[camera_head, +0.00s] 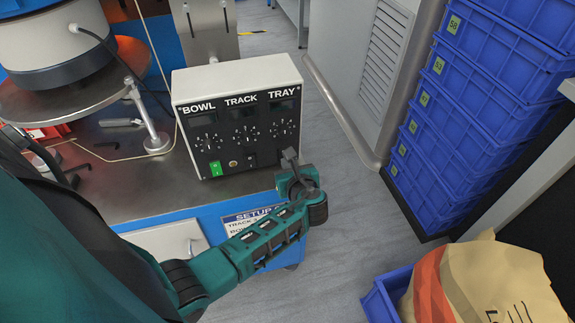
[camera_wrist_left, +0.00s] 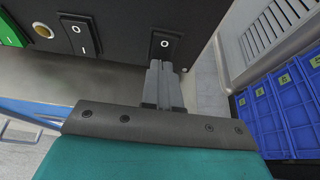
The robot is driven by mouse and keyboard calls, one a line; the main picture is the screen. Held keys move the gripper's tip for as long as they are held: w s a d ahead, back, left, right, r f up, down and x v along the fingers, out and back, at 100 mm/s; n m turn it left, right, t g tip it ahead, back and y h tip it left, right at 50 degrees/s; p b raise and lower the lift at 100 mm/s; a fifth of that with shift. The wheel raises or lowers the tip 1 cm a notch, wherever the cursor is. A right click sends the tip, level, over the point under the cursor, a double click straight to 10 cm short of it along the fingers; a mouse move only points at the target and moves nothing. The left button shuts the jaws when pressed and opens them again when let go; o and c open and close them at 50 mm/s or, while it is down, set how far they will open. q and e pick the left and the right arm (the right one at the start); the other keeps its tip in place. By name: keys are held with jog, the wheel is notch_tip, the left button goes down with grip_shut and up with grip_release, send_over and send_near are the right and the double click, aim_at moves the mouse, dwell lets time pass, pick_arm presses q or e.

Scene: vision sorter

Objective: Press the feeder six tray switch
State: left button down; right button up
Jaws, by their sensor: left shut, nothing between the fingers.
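The control box (camera_head: 238,115) has a light casing and a black front panel marked BOWL, TRACK and TRAY, each above a dial. The tray switch is a black rocker low on the right of the panel, and it shows in the left wrist view (camera_wrist_left: 165,45) with a white O on its upper half. My left gripper (camera_head: 289,156) is in front of the panel's lower right corner. In the left wrist view its shut fingers (camera_wrist_left: 162,68) point at the rocker and hide its lower half. I cannot tell if they touch it. My right gripper is not in view.
The track rocker (camera_wrist_left: 78,38) and a lit green switch (camera_head: 215,168) are left of the tray switch. Stacked blue crates (camera_head: 480,80) stand at right. A paper sack (camera_head: 485,285) sits in a blue crate at lower right. Grey floor (camera_head: 345,220) is clear between.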

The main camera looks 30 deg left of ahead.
pick_arm(q)
jog(key=shift+w+a+f+b, duration=0.1)
jog(key=shift+a+f+b, duration=0.05)
jog(key=shift+f+b, duration=0.25)
jog(key=shift+r, duration=0.35)
jog(key=shift+r+p, duration=0.1)
jog(key=shift+p, duration=0.25)
jog(key=shift+w+a+r+y+p, duration=0.15)
jog(key=shift+r+y+p, duration=0.15)
jog(key=shift+r+p, duration=0.6)
